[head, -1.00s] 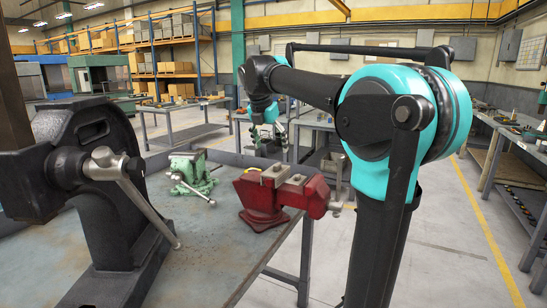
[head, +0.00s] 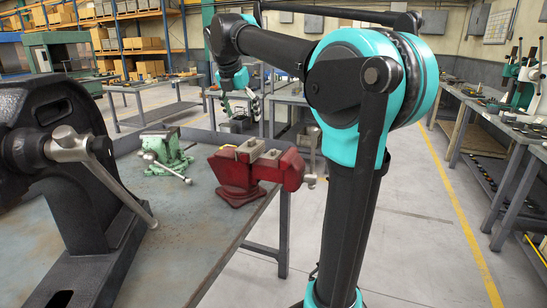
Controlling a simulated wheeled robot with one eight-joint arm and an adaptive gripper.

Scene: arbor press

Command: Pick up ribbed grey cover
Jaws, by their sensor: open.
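My gripper (head: 240,106) shows small in the head view, beyond the bench, at the end of my teal and black arm. It hangs down with its fingers apart, over the area of a grey table behind the vises. I cannot make out a ribbed grey cover for certain. Small dark and grey shapes (head: 236,125) lie just below the fingers, too small to identify. I cannot tell whether the fingers touch them. Nothing is clearly held.
A black arbor press (head: 75,150) stands on the near bench (head: 185,235) at left. A green vise (head: 165,150) and a red vise (head: 245,170) sit on this bench. More tables stand behind and along the right. The floor (head: 425,230) at right is clear.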

